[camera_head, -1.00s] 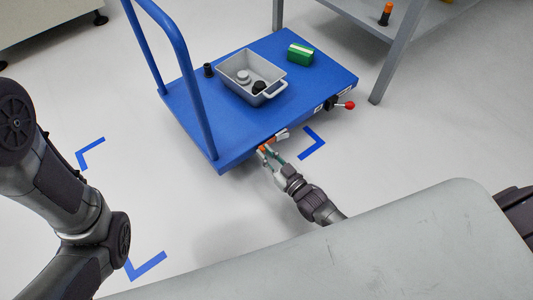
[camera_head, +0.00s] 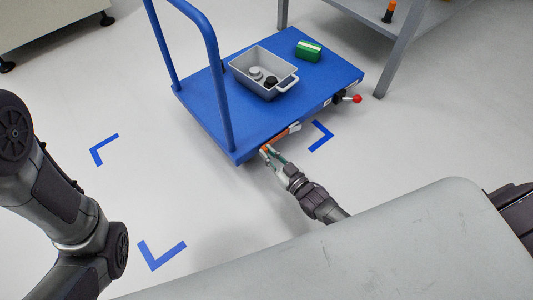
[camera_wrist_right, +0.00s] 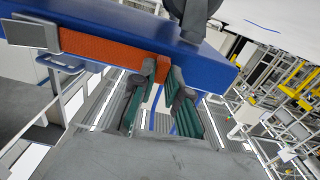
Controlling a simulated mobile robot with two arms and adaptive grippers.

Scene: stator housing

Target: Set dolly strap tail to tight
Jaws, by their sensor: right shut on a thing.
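The blue dolly (camera_head: 210,105) stands on the floor with a push handle (camera_head: 218,80) at its left end. An orange strap tail (camera_head: 278,139) runs along its near edge from a pale metal buckle (camera_head: 295,128). In the right wrist view the strap tail (camera_wrist_right: 95,50) stretches flat along the blue edge from the grey buckle (camera_wrist_right: 30,33). My right gripper (camera_head: 267,150) is at the strap's free end; its green-padded fingers (camera_wrist_right: 164,90) are shut on it. The pinched end is partly hidden by the fingers. My left arm is at the left; its gripper is out of view.
A red-knobbed lever (camera_head: 356,99) sticks out at the near right edge. A grey table (camera_head: 370,250) fills the foreground; a shelf leg (camera_head: 397,62) stands right.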

